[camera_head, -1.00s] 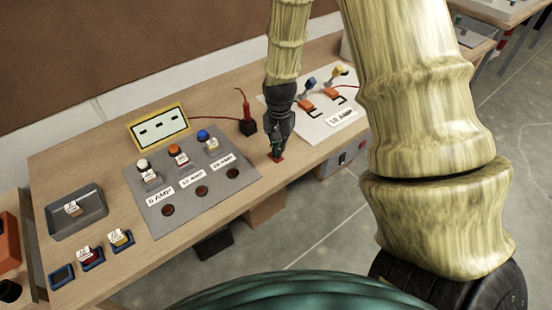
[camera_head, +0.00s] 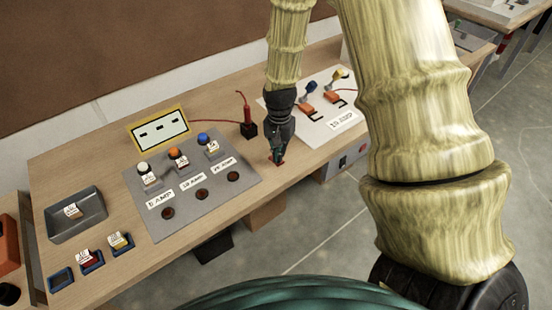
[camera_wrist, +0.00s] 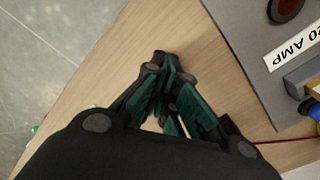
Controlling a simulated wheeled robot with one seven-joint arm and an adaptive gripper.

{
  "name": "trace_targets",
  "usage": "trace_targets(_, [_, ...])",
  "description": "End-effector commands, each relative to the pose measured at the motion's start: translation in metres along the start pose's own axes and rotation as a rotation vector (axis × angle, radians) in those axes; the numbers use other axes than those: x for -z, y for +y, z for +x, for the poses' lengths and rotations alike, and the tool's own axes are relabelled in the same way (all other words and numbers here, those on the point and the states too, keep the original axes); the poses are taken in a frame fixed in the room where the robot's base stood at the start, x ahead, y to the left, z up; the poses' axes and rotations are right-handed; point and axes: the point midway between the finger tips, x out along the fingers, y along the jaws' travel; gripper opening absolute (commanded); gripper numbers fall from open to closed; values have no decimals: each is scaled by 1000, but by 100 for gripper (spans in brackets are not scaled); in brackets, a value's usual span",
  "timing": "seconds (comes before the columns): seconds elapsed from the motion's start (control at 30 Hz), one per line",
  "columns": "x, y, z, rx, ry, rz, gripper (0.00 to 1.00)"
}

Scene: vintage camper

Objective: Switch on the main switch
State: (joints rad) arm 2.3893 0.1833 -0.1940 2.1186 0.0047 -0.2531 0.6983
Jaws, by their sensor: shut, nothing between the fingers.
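My gripper (camera_head: 277,160) points down over the front part of the wooden bench, just right of the grey amp panel (camera_head: 158,214). In the wrist view its fingers (camera_wrist: 160,62) are closed together, with nothing between them. A grey box (camera_head: 350,158) with a red control (camera_head: 342,160) is below the bench's front edge, to the right of my gripper. No label marks the main switch, so I cannot tell which one it is.
The grey panel carries white, orange and blue knobs and dark red round lamps. A red probe in a black block (camera_head: 248,128) stands behind my gripper. A white board (camera_head: 318,128) with orange clips lies to the right. A grey tray (camera_head: 76,224) is at left.

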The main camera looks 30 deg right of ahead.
Motion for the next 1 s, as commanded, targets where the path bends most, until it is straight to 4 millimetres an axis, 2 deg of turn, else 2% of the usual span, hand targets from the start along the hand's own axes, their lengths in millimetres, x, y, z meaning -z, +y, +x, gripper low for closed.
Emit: trace_targets(1.0, [0, 0, 6, 0, 0, 0, 0])
